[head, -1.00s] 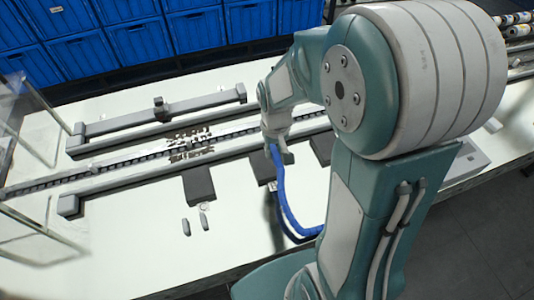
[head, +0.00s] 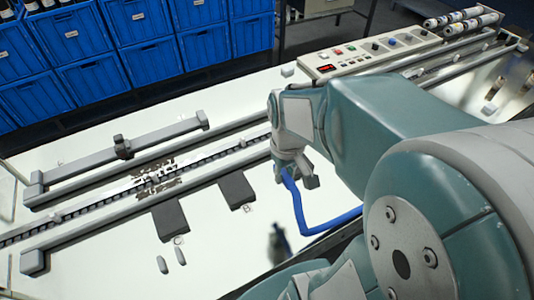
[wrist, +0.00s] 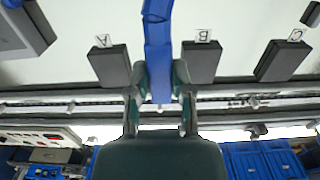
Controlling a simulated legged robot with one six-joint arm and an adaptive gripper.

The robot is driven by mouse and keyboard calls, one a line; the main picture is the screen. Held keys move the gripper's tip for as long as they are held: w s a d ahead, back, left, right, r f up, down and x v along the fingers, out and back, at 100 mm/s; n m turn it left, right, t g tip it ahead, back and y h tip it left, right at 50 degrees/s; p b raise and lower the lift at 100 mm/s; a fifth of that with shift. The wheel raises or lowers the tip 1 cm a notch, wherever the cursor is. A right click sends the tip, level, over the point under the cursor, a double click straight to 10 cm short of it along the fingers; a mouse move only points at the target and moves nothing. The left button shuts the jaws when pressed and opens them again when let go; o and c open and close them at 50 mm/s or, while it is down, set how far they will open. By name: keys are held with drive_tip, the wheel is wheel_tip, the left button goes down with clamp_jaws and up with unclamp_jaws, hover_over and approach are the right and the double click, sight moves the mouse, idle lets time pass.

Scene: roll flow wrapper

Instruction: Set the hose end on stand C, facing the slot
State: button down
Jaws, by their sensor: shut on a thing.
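The blue hose (head: 325,225) hangs in a curve from my gripper (head: 290,168). In the wrist view my gripper (wrist: 159,92) is shut on the hose (wrist: 157,45), between stand A (wrist: 110,66) and stand B (wrist: 201,63). Stand C (wrist: 282,61) is a dark block to the right there, bare on top. In the head view stand C (head: 168,220) lies left of stand B (head: 237,189), away from my gripper. Letter labels lie by the stands. My gripper hides the hose end, and I cannot make out the slot.
A long chain conveyor (head: 105,208) with rails runs behind the stands. Two small grey pieces (head: 170,260) lie in front of stand C. A control panel (head: 370,50) is at the back right. Blue crates (head: 140,55) line the back.

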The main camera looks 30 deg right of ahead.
drive_tip(key=shift+f, duration=4.05)
drive_tip(key=shift+w+a, duration=0.1)
hover_over(168, 218)
idle(0.3)
drive_tip(key=shift+f, duration=2.15)
drive_tip(key=shift+f, duration=0.25)
